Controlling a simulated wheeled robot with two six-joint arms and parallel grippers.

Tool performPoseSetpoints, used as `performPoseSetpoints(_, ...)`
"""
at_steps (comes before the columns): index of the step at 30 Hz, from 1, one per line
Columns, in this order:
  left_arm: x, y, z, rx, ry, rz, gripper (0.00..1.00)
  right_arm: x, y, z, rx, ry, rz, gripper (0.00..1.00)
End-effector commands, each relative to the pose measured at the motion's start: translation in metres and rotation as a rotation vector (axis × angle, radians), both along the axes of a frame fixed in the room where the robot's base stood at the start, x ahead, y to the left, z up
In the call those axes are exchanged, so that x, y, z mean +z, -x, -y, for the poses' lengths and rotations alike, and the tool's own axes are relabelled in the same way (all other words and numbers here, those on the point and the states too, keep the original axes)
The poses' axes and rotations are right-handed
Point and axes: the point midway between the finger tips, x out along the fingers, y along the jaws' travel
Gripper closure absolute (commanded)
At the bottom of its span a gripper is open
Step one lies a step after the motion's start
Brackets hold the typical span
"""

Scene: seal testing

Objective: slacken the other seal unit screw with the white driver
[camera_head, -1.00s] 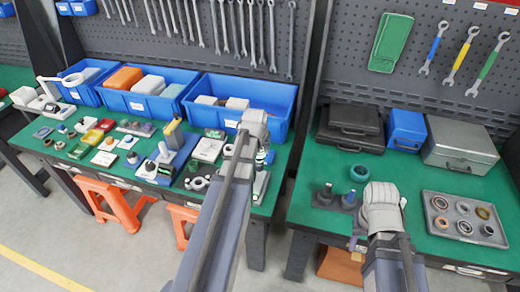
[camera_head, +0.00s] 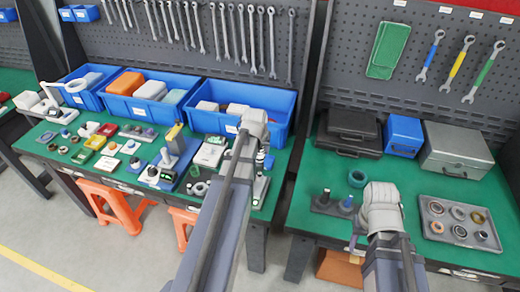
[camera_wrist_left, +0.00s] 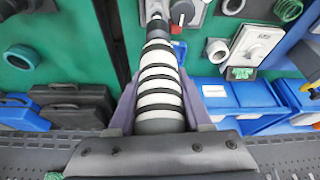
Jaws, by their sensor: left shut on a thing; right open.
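The white driver (camera_wrist_left: 160,90), with black bands, is held in my left gripper (camera_wrist_left: 158,78) in the left wrist view. Its dark shaft points away toward a grey seal unit plate (camera_wrist_left: 188,17) with a red-and-dark knob. The tip lies near the top edge, and I cannot tell whether it touches a screw. In the head view my left gripper (camera_head: 254,127) is over the right end of the left table, and the arm hides much of what is beneath. My right gripper (camera_head: 380,208) is open over the front of the right table; its fingers are mostly hidden.
Blue bins (camera_head: 240,98) stand behind many small parts on the left table. The right table has a teal ring (camera_head: 357,178), a block with dark pegs (camera_head: 335,204), a parts tray (camera_head: 459,243) and cases (camera_head: 459,150). A gap separates the tables.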

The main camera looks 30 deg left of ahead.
Motion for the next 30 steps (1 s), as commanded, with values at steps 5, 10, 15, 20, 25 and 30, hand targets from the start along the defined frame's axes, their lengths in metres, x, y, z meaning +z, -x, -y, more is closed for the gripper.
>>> performPoseSetpoints(5,0.015,0.000,0.000,0.000,0.000,0.001,1.00,0.015,0.000,0.000,0.000,0.000,0.000,0.50)
performPoseSetpoints(10,0.026,0.000,0.000,0.000,0.000,0.001,1.00,0.026,0.000,0.000,0.000,0.000,0.000,0.50)
performPoseSetpoints(15,0.035,0.000,0.000,0.000,0.000,0.001,1.00,0.035,0.000,0.000,0.000,0.000,0.000,0.50)
performPoseSetpoints(20,0.034,0.000,0.000,0.000,0.000,0.001,1.00,0.034,0.000,0.000,0.000,0.000,0.000,0.50)
performPoseSetpoints(25,0.033,0.000,0.000,0.000,0.000,0.001,1.00,0.033,0.000,0.000,0.000,0.000,0.000,0.50)
performPoseSetpoints(30,0.028,0.000,0.000,0.000,0.000,0.001,1.00,0.028,0.000,0.000,0.000,0.000,0.000,0.50)
